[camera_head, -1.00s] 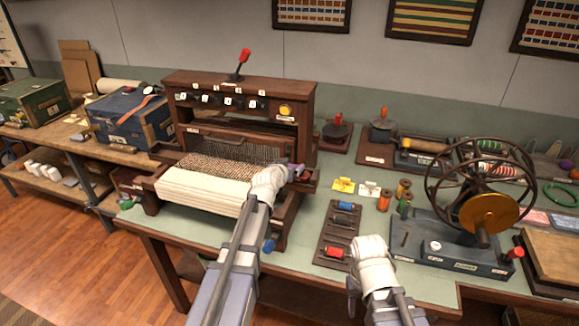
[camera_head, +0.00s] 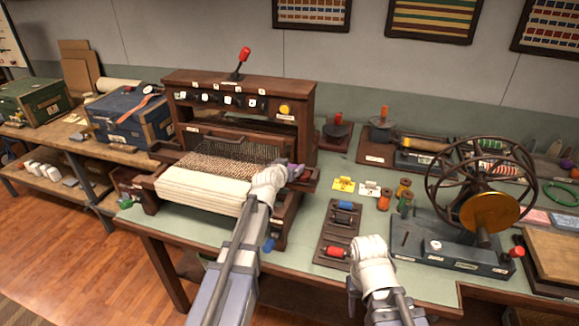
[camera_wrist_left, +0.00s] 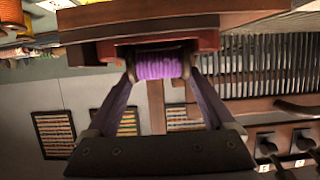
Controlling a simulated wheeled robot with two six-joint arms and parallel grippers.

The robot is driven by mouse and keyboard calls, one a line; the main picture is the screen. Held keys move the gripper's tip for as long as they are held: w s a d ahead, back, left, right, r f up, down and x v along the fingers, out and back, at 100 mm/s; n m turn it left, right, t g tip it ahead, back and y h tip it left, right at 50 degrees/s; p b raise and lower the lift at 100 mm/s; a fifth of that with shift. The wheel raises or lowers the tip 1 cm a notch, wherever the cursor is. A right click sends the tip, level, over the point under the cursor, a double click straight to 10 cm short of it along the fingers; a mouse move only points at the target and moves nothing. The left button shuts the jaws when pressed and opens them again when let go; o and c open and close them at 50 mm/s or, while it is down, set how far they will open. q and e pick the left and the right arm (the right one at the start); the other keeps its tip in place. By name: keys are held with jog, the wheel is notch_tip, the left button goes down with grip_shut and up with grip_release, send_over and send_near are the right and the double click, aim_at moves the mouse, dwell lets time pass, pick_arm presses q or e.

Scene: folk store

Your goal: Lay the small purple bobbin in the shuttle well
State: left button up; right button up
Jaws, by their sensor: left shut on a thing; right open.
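The small purple bobbin (camera_wrist_left: 157,66) is held between the two fingertips of my left gripper (camera_wrist_left: 158,70) in the left wrist view. Its upper edge meets a dark recess in a reddish-brown wooden block (camera_wrist_left: 208,40), which looks like the shuttle part. I cannot tell how deep the bobbin sits there. In the head view, my left gripper (camera_head: 292,173) is at the right front side of the loom, with purple showing at its tip. The well is hidden from the head. My right gripper (camera_head: 366,248) is open, low beside the bobbin rack; its fingertips are hard to make out.
The loom (camera_head: 215,180) stands left of my left gripper. A dark rack (camera_head: 325,235) holds a red bobbin (camera_head: 336,251) and others. A spinning wheel (camera_head: 480,190) stands at right. The green tabletop (camera_head: 305,230) is clear near the rack.

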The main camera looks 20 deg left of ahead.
pick_arm(q)
jog(key=shift+f+b, duration=0.3)
jog(key=o, duration=1.1)
jog(key=p+v, duration=0.3)
jog(key=v, duration=0.5)
